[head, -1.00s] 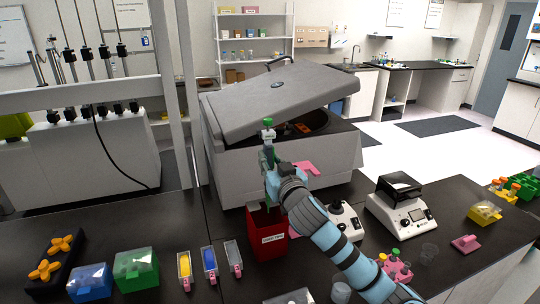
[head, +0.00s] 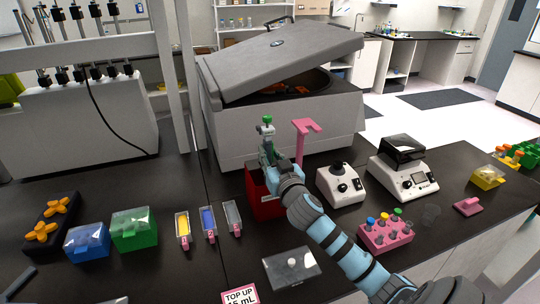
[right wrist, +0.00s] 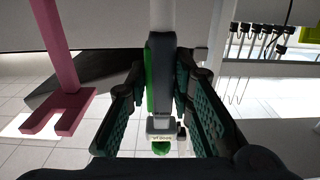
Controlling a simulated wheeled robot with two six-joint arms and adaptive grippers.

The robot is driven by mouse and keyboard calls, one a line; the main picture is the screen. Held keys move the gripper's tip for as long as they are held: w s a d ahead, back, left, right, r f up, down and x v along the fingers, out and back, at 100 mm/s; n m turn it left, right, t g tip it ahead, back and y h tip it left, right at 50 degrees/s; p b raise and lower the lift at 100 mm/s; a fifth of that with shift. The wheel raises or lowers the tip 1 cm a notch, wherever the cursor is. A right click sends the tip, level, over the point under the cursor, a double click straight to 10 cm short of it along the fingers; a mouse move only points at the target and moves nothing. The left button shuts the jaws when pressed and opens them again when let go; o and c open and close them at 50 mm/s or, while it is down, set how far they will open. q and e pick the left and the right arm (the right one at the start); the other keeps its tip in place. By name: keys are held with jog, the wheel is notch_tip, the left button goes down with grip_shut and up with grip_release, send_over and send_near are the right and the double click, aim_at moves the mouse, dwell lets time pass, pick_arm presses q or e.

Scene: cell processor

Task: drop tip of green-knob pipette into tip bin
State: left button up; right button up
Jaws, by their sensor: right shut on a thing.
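The green-knob pipette (head: 267,129) stands upright in my right gripper (head: 272,162), its green knob at the top. My right gripper is shut on it. The right wrist view shows the pipette body (right wrist: 161,85) between the two fingers (right wrist: 163,100), with the green knob below. The red tip bin (head: 262,196) stands on the bench under the gripper. The gripper and forearm cover part of the bin. The pipette's lower end and tip are hidden in the head view, so I cannot tell whether a tip is on it. My left gripper is not in view.
A pink pipette stand (head: 301,146) is just right of the pipette. The open-lidded centrifuge (head: 285,115) is behind. Blue (head: 88,241) and green (head: 135,229) tip boxes are at left. A pink tube rack (head: 385,236) sits right of my forearm.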

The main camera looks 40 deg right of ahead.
jog(key=x, duration=0.5)
jog(key=shift+w+b, duration=0.15)
jog(key=shift+b, duration=0.25)
